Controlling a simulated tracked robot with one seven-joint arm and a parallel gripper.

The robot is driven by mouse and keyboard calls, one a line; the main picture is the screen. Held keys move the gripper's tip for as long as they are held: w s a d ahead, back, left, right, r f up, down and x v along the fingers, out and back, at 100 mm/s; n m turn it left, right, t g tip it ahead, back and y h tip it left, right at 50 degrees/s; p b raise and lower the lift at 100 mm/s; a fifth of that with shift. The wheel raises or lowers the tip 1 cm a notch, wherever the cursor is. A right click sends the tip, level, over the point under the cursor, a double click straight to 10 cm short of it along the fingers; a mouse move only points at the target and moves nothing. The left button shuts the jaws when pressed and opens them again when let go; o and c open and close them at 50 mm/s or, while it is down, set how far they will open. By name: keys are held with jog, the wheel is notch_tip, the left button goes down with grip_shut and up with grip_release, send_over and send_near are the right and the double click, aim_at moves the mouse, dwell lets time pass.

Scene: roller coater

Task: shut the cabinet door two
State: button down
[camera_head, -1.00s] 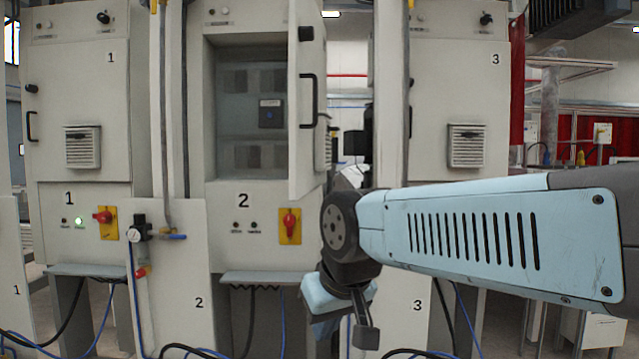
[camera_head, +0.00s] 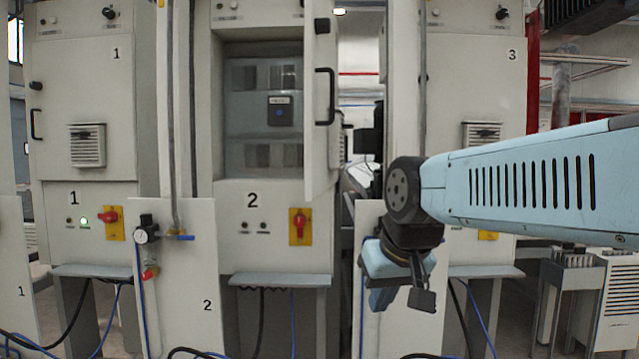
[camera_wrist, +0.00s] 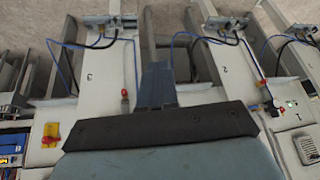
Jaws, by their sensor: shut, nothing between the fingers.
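Cabinet two (camera_head: 234,222) stands in the middle of the head view, with a black "2" and a red switch on a yellow plate. Its door (camera_head: 318,150) is open, swung out at the right side of the opening, seen at a steep angle. A black handle (camera_head: 325,97) is on the door's face. The dim interior (camera_head: 262,120) shows a dark device inside. My gripper (camera_head: 393,290) hangs low, to the right of and below the door, apart from it in the picture. In the wrist view, its blue fingers (camera_wrist: 157,85) are together and empty.
Cabinet one (camera_head: 85,45) at left and cabinet three (camera_head: 470,60) at right have closed upper doors. Low white panels stand in front, including panel two (camera_head: 180,300) with a gauge. Pipes (camera_head: 172,110) rise left of cabinet two. Cables lie on the floor.

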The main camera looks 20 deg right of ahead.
jog(key=w+d+r+m+t+y, duration=0.15)
jog(key=w+d+r, duration=0.25)
jog(key=w+r, duration=0.8)
jog(key=w+d+r+m+y, duration=0.2)
jog(key=w+d+r, duration=0.2)
jog(key=w+r, duration=0.75)
jog(key=a+r+x, duration=0.1)
jog(key=a+x, duration=0.1)
jog(key=x, duration=1)
jog(key=shift+w+a, duration=0.25)
jog(key=shift+a, duration=0.05)
jog(key=shift+h, duration=0.35)
jog(key=shift+w+a, duration=0.1)
